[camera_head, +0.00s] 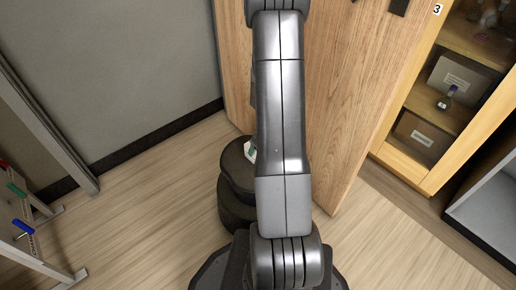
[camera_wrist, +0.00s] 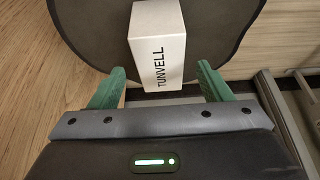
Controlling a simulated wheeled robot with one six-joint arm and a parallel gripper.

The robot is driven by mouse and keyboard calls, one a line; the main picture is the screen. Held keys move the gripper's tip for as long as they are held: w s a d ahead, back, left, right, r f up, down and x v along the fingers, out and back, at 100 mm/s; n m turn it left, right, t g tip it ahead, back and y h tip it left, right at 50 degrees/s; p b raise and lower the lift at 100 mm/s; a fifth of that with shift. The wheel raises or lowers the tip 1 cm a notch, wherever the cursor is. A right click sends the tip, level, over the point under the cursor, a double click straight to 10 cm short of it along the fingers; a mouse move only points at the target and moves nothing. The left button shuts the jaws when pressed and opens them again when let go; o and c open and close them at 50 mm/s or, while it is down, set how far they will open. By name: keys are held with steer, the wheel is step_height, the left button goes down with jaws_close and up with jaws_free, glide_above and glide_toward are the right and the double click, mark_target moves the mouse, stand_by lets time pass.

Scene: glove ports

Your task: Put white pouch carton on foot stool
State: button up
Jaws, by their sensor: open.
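The white pouch carton (camera_wrist: 158,45), marked TUNVELL, shows in the wrist view against the dark round top of the foot stool (camera_wrist: 90,30). Whether it rests fully on that top cannot be told. My gripper (camera_wrist: 161,72) is open, with one green finger on each side of the carton's near end and a gap visible on both sides. In the head view the stool (camera_head: 234,160) stands on the floor left of my arm. A small white piece of the carton (camera_head: 250,152) shows beside the arm, which hides the rest and most of my gripper.
A wooden panel (camera_head: 345,100) stands close behind and right of the stool. A glass-fronted cabinet (camera_head: 412,125) is farther right. A rack with coloured handles (camera_head: 22,215) is at left. The floor (camera_head: 140,195) left of the stool is clear.

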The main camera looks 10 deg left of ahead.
mark_target(247, 145)
steer(key=p+v, duration=0.1)
steer(key=v, duration=0.4)
steer(key=b+x, duration=0.4)
steer(key=x, duration=0.8)
steer(key=shift+s+f, duration=0.1)
steer(key=shift+f, duration=0.25)
steer(key=shift+r+p, duration=1)
steer(key=shift+r, duration=1.05)
